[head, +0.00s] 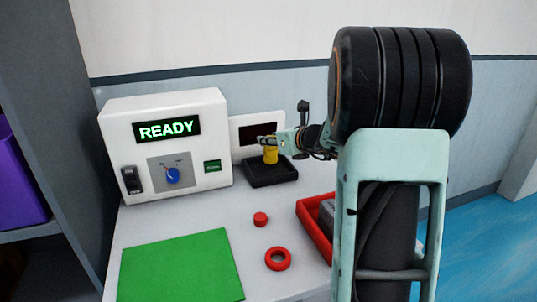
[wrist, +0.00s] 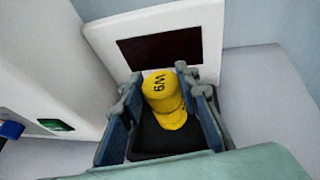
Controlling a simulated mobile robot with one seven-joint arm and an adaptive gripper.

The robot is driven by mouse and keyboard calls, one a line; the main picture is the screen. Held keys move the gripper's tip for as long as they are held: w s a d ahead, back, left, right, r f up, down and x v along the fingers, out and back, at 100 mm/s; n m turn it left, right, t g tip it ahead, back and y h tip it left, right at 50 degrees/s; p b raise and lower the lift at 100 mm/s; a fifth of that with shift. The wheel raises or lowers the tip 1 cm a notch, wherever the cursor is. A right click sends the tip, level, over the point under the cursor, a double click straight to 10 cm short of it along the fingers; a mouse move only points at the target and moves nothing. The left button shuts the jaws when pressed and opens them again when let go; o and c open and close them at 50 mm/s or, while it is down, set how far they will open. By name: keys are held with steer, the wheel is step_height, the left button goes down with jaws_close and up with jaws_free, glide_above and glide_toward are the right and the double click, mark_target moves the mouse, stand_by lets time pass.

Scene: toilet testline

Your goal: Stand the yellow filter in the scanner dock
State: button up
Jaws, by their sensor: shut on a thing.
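The yellow filter (head: 270,156) is a small cylinder, held roughly upright at the scanner dock (head: 259,178). It also shows in the wrist view (wrist: 164,105), with dark marks on it that look like "W9". My gripper (head: 268,141) is shut on the filter, with one finger on each side of it. The dock has a black tray base and a white back panel with a dark screen (head: 262,133). The filter is over or in the black tray (wrist: 150,143); I cannot tell whether its bottom touches the tray.
Left of the dock stands a white machine (head: 215,130) with a green READY display and blue knob. In front lie a green mat (head: 180,268), a small red cap (head: 261,219) and a red ring (head: 278,259). A red tray (head: 313,231) is partly behind my arm.

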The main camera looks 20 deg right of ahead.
mark_target(274, 149)
steer(key=shift+w+a+f, duration=0.15)
steer(key=shift+w+f, duration=0.2)
steer(key=shift+f, duration=0.2)
steer(key=shift+w+f+b, duration=0.1)
steer(key=shift+f+b, duration=0.65)
steer(key=shift+f, duration=0.75)
steer(key=shift+f, duration=0.2)
steer(key=o, duration=1.2)
steer(key=shift+r, duration=0.1)
steer(key=shift+c, duration=0.2)
steer(key=shift+r, duration=0.1)
steer(key=shift+s+r, duration=0.2)
steer(key=shift+s, duration=0.05)
steer(key=p+v, duration=0.2)
steer(key=v, duration=0.9)
steer(key=shift+s, duration=0.25)
